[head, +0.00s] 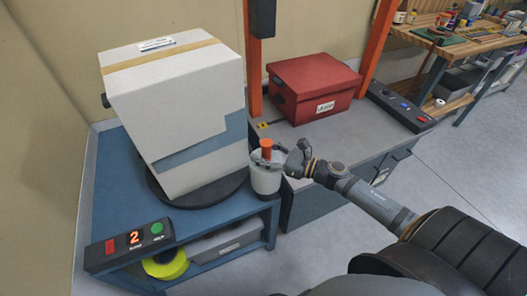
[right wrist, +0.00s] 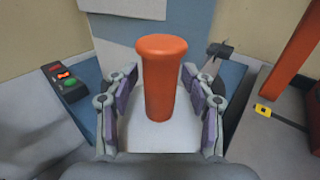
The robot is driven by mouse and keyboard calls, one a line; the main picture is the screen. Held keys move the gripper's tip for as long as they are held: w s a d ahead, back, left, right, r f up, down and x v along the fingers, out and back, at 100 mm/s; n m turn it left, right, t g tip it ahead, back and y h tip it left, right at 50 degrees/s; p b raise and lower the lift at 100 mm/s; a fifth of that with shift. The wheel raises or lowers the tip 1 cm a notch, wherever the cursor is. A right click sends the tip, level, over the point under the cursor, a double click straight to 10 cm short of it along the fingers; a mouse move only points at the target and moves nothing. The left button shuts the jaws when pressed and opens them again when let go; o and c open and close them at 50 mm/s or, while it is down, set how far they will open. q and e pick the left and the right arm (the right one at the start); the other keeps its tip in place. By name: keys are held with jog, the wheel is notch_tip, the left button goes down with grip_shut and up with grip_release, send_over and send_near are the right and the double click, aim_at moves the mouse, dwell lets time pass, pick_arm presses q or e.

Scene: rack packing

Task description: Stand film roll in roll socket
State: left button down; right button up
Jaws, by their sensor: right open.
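The film roll (head: 265,180) is a white cylinder with an orange handle (head: 266,149) on top. It stands upright at the right edge of the blue bench in the head view. In the right wrist view the orange handle (right wrist: 161,80) rises from the white roll top (right wrist: 135,132). My right gripper (head: 280,152) is open, with one finger on each side of the handle and visible gaps between. The roll socket cannot be made out; the roll's foot hides whatever is under it. My left gripper is not in view.
A big white carton (head: 165,105) stands on a black turntable (head: 160,195) on the blue bench (head: 105,190), close left of the roll. A red box (head: 310,88) sits on the grey counter (head: 345,130) at right.

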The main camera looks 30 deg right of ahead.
notch_tip(320, 180, up, 12)
jog(key=p, duration=1.1)
jog(key=shift+r, duration=0.25)
jog(key=shift+a+f+m+t+p, duration=0.15)
jog(key=shift+a+m+t+p, duration=0.1)
jog(key=shift+m+t+p, duration=0.05)
jog(key=s+a+m+t+h+p, duration=0.1)
jog(key=s+a+h+p, duration=0.1)
jog(key=s, duration=1)
jog(key=s+a+f+m+t+h+p, duration=0.1)
jog(key=s+a+p, duration=0.4)
jog(key=s, duration=0.7)
jog(key=shift+s+a+f+m+t+h+p, duration=0.2)
jog(key=shift+s+f+m+t+h+p, duration=0.15)
jog(key=shift+m+h+p, duration=0.55)
jog(key=shift+b, duration=0.3)
